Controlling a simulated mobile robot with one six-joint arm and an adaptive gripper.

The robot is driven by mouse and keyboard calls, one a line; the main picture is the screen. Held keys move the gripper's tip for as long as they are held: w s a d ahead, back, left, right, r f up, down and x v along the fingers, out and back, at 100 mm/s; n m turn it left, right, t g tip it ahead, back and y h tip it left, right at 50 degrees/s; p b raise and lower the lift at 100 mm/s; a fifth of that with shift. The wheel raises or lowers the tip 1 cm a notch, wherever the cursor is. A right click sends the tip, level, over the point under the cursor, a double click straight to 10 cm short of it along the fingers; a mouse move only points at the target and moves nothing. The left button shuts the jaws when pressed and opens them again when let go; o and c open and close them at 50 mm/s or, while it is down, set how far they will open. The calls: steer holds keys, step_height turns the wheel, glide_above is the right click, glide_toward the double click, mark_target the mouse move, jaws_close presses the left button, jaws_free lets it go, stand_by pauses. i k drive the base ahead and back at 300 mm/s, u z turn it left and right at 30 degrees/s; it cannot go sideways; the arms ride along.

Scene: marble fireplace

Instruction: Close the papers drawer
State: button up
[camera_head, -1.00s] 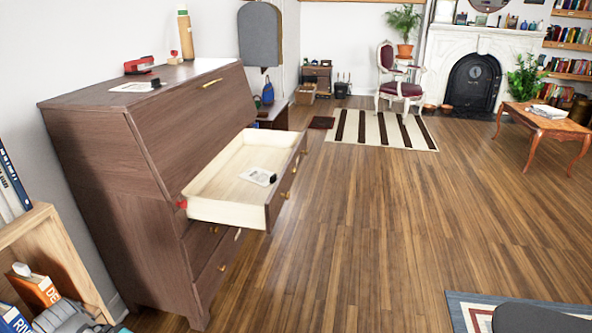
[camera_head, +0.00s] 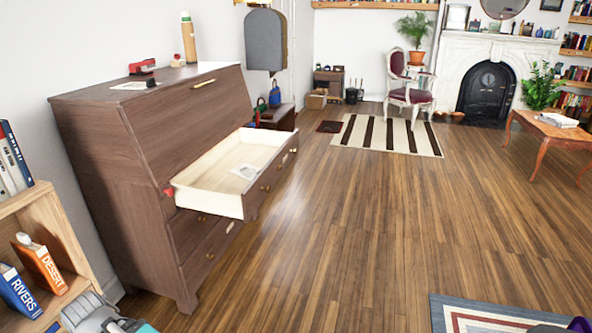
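The top drawer (camera_head: 207,204) of a dark brown wooden bureau is pulled well out, showing its pale inside. A small whitish paper-like item (camera_head: 245,172) with a dark mark lies in it near the front. The drawer front (camera_head: 272,180) is dark wood with small brass-coloured knobs. I cannot tell whether this is the papers drawer. The lower drawers (camera_head: 208,250) look shut.
The bureau (camera_head: 125,180) stands against the left wall, with a red stapler (camera_head: 142,67) and a bottle (camera_head: 188,38) on top. A wooden shelf (camera_head: 50,225) with books is at the near left. The wooden floor (camera_head: 350,225) right of the drawer is clear. A rug (camera_head: 480,318) lies bottom right.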

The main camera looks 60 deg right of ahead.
mark_target(206, 185)
steer(key=k, duration=0.7)
steer(key=z, duration=1.55)
steer(key=i, duration=1)
steer(key=z, duration=0.05)
